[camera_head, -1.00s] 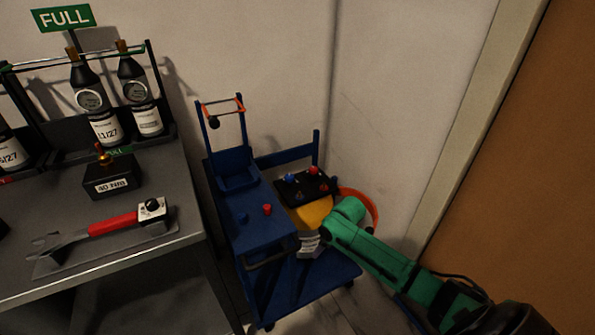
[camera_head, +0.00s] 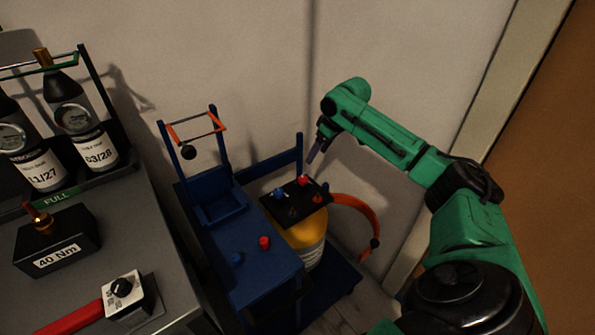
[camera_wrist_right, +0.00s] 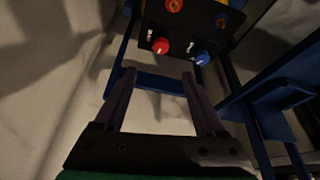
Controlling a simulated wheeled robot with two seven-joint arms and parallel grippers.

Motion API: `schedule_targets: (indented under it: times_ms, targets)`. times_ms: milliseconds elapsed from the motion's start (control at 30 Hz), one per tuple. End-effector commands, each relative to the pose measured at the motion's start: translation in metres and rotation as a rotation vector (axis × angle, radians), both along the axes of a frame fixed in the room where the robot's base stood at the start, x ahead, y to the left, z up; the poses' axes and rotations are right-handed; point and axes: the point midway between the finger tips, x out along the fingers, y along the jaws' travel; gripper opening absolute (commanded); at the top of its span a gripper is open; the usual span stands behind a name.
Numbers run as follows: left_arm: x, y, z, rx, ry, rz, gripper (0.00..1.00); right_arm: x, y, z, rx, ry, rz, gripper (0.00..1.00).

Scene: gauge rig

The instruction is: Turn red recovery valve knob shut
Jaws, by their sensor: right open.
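A black valve panel (camera_head: 286,205) sits on top of a yellow cylinder (camera_head: 309,236) on the blue cart. It carries a blue knob (camera_head: 279,193) and red knobs (camera_head: 304,181). In the right wrist view a red knob (camera_wrist_right: 160,46) and a blue knob (camera_wrist_right: 202,58) stand at the panel's near edge; I cannot read which is the recovery valve. My right gripper (camera_head: 313,157) is just above and behind the panel, pointing down. In the right wrist view its fingers (camera_wrist_right: 159,75) are spread and empty, with the red knob ahead, between and beyond the tips. My left gripper is not in view.
An orange hose (camera_head: 358,212) curves right of the cylinder. The wall is close behind. A grey bench (camera_head: 150,240) with bottles stands left.

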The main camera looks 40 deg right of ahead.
Motion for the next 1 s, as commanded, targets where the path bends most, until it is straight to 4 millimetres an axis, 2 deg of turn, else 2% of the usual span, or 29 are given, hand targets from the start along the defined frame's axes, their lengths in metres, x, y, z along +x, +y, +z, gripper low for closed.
schedule_targets:
  times_ms: [167,300,500,667,867,967,1000]
  targets:
    - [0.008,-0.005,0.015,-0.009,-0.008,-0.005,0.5,0.016,0.005,-0.042,0.004,0.001,0.001,0.72]
    - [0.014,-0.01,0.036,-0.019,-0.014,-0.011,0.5,0.03,0.008,-0.078,0.003,0.001,0.001,0.72]
    - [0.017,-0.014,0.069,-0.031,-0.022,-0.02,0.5,0.046,0.01,-0.117,0.001,-0.002,0.0,0.72]
    - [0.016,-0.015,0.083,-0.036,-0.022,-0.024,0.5,0.051,0.011,-0.126,-0.001,-0.001,0.001,0.72]
    - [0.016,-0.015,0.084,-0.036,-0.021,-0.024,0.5,0.051,0.011,-0.126,-0.001,-0.001,0.001,0.72]
    - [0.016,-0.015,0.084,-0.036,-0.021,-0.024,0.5,0.051,0.011,-0.126,-0.001,-0.001,0.001,0.38]
    - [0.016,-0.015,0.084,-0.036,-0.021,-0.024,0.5,0.051,0.011,-0.126,-0.001,-0.001,0.001,0.23]
